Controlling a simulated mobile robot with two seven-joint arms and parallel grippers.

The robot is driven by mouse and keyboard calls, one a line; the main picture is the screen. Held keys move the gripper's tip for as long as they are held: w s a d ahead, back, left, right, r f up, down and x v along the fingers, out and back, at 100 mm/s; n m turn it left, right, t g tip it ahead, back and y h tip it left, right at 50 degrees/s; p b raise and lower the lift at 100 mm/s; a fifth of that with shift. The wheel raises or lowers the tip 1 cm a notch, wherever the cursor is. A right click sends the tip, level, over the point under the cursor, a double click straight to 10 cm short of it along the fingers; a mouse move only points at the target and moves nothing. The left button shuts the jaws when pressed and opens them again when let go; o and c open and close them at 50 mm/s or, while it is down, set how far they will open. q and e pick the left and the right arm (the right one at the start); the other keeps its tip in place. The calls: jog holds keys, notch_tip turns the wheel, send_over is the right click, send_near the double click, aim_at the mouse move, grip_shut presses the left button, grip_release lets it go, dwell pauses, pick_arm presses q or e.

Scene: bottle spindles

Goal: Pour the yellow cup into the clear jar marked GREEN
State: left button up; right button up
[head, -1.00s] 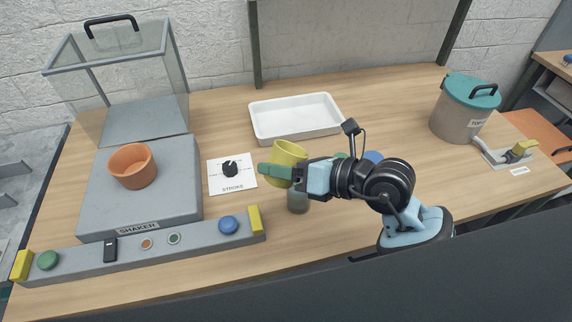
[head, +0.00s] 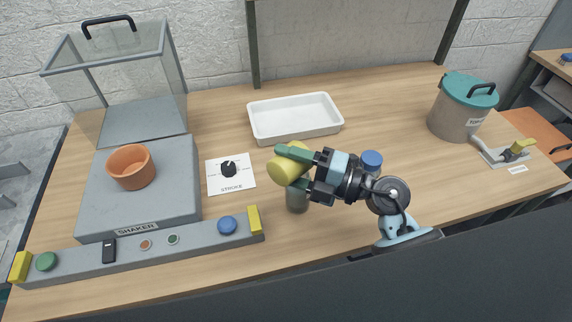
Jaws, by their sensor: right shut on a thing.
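The yellow cup (head: 286,167) is in my right gripper (head: 292,168), between its green fingers, which are shut on it. The cup is held above the table and strongly tilted; I cannot tell what is inside it. A clear, grey-green jar (head: 297,200) stands upright just below the cup, its upper part hidden by the cup and gripper. No marking can be read on this jar. A blue-topped vessel (head: 371,160) stands behind my right arm, partly hidden. My left gripper is not in view.
A white tray (head: 294,134) lies behind the cup. The shaker (head: 100,210) with an orange pot (head: 131,166) is at left, near a clear box (head: 145,115). A stroke dial card (head: 231,174) lies between. A teal-lidded bin (head: 457,118) stands at right.

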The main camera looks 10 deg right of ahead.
jog(key=shift+w+d+r+m+t, duration=0.2)
jog(key=shift+d+m+t, duration=0.05)
jog(key=shift+m, duration=0.5)
jog(key=shift+w+d+r+m+t, duration=0.15)
jog(key=shift+d+m+t, duration=0.1)
jog(key=shift+m, duration=0.5)
dwell(0.8)
